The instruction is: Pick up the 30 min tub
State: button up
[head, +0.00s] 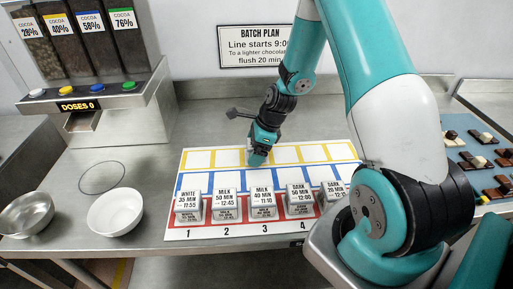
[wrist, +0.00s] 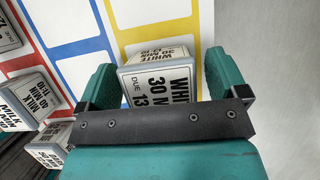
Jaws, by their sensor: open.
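A white tub labelled WHITE 30 MIN (wrist: 158,78) stands between the two teal fingers of my gripper (wrist: 160,62) in the wrist view. Its due time starts with 13 and is partly hidden by the dark gripper bar. The fingers are open, one on each side of it. Whether either finger touches it I cannot tell. In the head view my gripper (head: 258,158) is low over the yellow row of the board, in its middle part, and hides most of this tub.
The striped board (head: 172,220) has a red front row with several labelled tubs, such as the white 35 min tub (head: 188,206) and the milk 40 min tub (head: 262,203). A white bowl (head: 115,212) and cocoa dispenser (head: 130,110) are left. A blue chocolate tray (head: 462,150) is right.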

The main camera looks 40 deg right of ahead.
jog(key=c, duration=1.1)
jog(key=shift+o, duration=0.2)
notch_tip(320, 180, up, 27)
jog(key=p, duration=0.7)
